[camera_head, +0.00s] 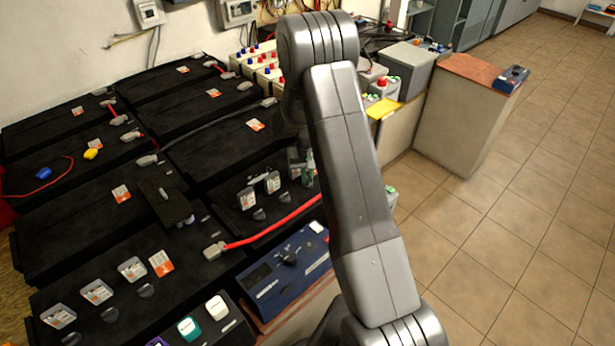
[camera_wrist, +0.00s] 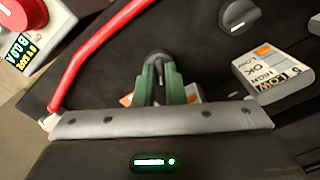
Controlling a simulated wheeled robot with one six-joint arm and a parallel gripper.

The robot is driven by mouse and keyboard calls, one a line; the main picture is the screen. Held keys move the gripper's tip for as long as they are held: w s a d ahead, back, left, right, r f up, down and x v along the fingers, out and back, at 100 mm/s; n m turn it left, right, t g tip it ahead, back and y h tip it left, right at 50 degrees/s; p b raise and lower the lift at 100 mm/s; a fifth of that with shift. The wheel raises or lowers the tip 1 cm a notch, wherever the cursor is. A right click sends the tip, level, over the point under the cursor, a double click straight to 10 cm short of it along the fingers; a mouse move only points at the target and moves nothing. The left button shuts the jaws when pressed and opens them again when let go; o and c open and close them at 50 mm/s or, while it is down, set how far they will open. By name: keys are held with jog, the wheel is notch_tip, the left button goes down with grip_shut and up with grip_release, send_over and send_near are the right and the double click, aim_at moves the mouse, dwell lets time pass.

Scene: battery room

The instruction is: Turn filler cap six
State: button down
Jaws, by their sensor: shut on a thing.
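My gripper (camera_wrist: 158,72) has green fingers, and in the wrist view they are shut on a dark round filler cap (camera_wrist: 157,56) on the black battery top. The fingers hide much of this cap, and I see no number on it. Another dark filler cap (camera_wrist: 238,17) with a pale mark sits apart, to the upper right. In the head view the green fingers (camera_head: 309,175) are partly hidden behind my arm, at the right end of a battery row. In the same row stand two free caps (camera_head: 259,214) (camera_head: 284,199), and the held cap is hidden there.
A level indicator (camera_wrist: 284,84) marked LOW, OK and HIGH stands close right of the fingers. A red cable (camera_wrist: 92,48) passes on the left. A blue meter box (camera_head: 285,270) stands in front of the batteries. Tiled floor (camera_head: 530,200) at right is clear.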

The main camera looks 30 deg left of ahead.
jog(key=m+b, duration=0.3)
jog(key=m, duration=0.3)
jog(key=shift+f, duration=0.15)
jog(key=m+b, duration=0.1)
jog(key=m, duration=0.4)
jog(key=shift+m+b, duration=0.3)
jog(key=shift+m, duration=0.1)
jog(key=c, duration=1.5)
grip_release()
jog(key=shift+r, duration=0.2)
notch_tip(320, 180, up, 14)
jog(key=shift+f, duration=0.15)
